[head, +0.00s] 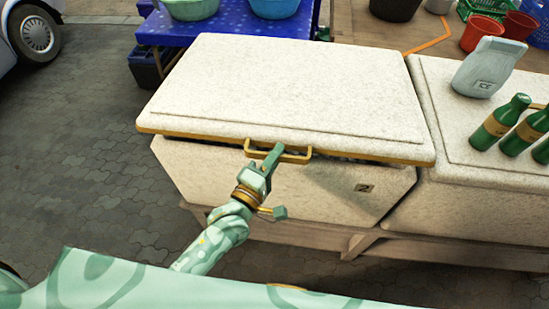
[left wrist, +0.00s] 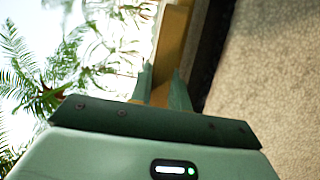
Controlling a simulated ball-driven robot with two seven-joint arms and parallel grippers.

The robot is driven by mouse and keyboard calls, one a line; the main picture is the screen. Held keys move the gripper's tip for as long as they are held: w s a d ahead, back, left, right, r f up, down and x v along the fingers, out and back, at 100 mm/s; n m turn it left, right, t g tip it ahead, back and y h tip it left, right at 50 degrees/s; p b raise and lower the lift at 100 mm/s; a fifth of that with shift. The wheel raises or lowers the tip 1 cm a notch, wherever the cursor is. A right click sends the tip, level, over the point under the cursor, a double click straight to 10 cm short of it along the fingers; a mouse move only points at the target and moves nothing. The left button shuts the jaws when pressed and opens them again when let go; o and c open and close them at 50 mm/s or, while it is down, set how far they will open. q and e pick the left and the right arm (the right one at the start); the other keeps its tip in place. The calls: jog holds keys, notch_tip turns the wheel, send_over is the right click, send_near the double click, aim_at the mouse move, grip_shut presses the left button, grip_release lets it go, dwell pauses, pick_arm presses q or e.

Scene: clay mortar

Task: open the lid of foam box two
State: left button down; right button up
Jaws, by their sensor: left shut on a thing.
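Foam box two (head: 300,190) is a white speckled box with a small dark "2" plate on its front. Its white lid (head: 285,85) has a gold rim and is slightly raised at the front, with a dark gap under its front edge. My left gripper (head: 270,158) is shut on the gold lid handle (head: 300,156) at the middle of the lid's front edge. In the left wrist view the two fingers (left wrist: 160,88) close around the gold handle bar (left wrist: 172,45). My right gripper is not in view.
A blue table (head: 205,28) with tubs stands behind. Paved ground (head: 90,150) is open at left.

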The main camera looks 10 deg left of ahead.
pick_arm(q)
jog(key=w+r+p, duration=0.4)
jog(key=r+p, duration=0.2)
jog(key=r, duration=0.2)
jog(key=w+r+p, duration=0.3)
jog(key=r+p, duration=0.4)
jog(key=r, duration=0.2)
jog(key=w+r+p, duration=0.4)
jog(key=r+p, duration=0.3)
jog(key=r, duration=0.2)
jog(key=shift+w+r, duration=0.25)
jog(key=shift+w, duration=0.1)
jog(key=c, duration=1.3)
grip_release()
jog(key=shift+s, duration=0.1)
jog(key=shift+c, duration=0.2)
jog(key=shift+s, duration=0.1)
jog(key=shift+a+f, duration=0.1)
